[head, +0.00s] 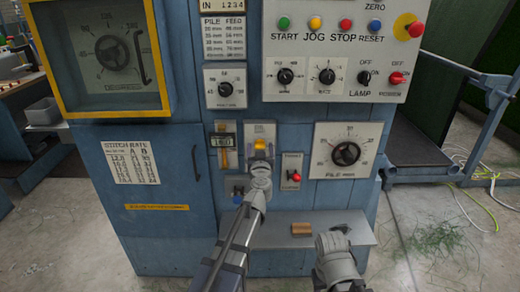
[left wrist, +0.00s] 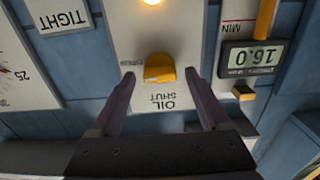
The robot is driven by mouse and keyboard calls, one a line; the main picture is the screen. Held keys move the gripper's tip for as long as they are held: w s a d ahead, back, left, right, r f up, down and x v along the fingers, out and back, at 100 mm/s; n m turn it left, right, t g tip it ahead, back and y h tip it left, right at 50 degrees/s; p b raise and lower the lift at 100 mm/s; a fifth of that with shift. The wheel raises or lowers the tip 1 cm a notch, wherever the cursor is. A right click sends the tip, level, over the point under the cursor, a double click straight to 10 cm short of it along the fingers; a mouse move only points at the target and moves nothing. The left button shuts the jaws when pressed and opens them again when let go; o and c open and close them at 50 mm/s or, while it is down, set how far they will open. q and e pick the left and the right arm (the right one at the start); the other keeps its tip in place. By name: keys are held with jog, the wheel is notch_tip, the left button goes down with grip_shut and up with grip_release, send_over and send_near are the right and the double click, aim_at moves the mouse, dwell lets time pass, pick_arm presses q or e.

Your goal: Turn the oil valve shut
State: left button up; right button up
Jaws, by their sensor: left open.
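The oil valve is a small yellow knob (head: 260,145) on a pale plate on the blue machine's front. In the left wrist view the knob (left wrist: 160,66) sits on the plate (left wrist: 125,25), which reads OIL SHUT and DRIP, upside down there. My left gripper (head: 262,154) is in front of the valve. In the left wrist view its two open fingers (left wrist: 160,78) stand either side of the knob, with gaps showing. I cannot tell the knob's exact setting. My right gripper (head: 335,236) is low at right by the shelf; its fingers are unclear.
A digital gauge with a yellow bar (head: 223,140) is left of the valve, also in the left wrist view (left wrist: 252,57). A red-knobbed switch (head: 292,174) and a pile dial (head: 346,150) are right. A shelf (head: 275,237) with a brown cylinder (head: 301,229) juts out below.

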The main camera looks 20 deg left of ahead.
pick_arm(q)
grip_shut()
dwell(0.7)
